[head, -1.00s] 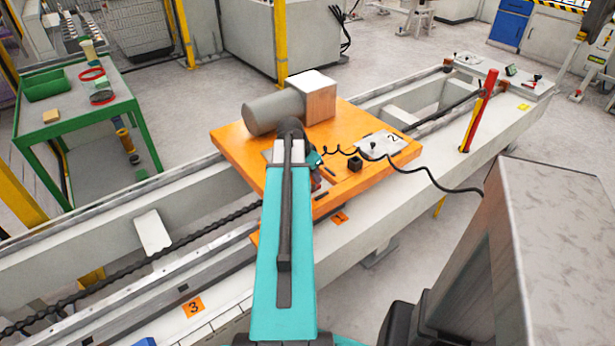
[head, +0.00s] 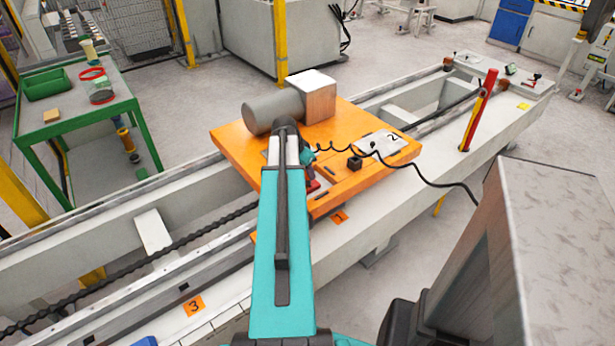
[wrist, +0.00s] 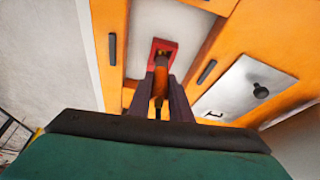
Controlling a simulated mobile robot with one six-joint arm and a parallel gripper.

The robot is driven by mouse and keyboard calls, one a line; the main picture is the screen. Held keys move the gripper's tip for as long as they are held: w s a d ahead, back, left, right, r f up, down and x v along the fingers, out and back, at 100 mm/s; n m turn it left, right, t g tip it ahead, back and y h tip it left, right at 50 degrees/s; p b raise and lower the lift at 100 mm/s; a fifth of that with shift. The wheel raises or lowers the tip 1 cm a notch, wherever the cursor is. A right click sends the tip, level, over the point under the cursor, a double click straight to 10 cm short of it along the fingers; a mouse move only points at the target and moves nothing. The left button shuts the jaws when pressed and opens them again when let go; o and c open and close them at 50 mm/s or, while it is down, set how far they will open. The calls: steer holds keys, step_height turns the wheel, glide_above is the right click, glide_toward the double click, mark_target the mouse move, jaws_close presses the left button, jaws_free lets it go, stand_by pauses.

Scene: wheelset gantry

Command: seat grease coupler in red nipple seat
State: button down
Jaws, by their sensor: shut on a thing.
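In the wrist view my gripper (wrist: 161,84) is shut on the grease coupler (wrist: 160,76), an orange-brown cylinder between its two dark fingers. The coupler's far end points at the red nipple seat (wrist: 171,46), a small red frame on a pale panel of the orange plate. The coupler overlaps the lower opening of the seat; I cannot tell whether it touches or is inside it. In the head view the seat shows as a small red patch (head: 312,187) beside my arm. My fingers and the coupler are mostly hidden there by my arm.
The orange plate (head: 235,146) carries a grey cylinder (head: 272,112) with a pale box, a small black block (head: 354,163) and a plate marked 2 (head: 383,141). A coiled black cord (head: 345,151) crosses it.

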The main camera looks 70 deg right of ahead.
steer(key=shift+f, duration=0.85)
steer(key=shift+a+f, duration=0.15)
steer(key=shift+f, duration=0.2)
steer(key=c, duration=1.8)
jaws_free()
steer(key=shift+f, duration=0.15)
steer(key=shift+c, duration=0.2)
steer(key=shift+o, duration=1.1)
steer(key=shift+f, duration=0.1)
steer(key=shift+r, duration=0.2)
steer(key=v, duration=1.2)
steer(key=shift+d, duration=0.25)
steer(key=shift+r, duration=0.15)
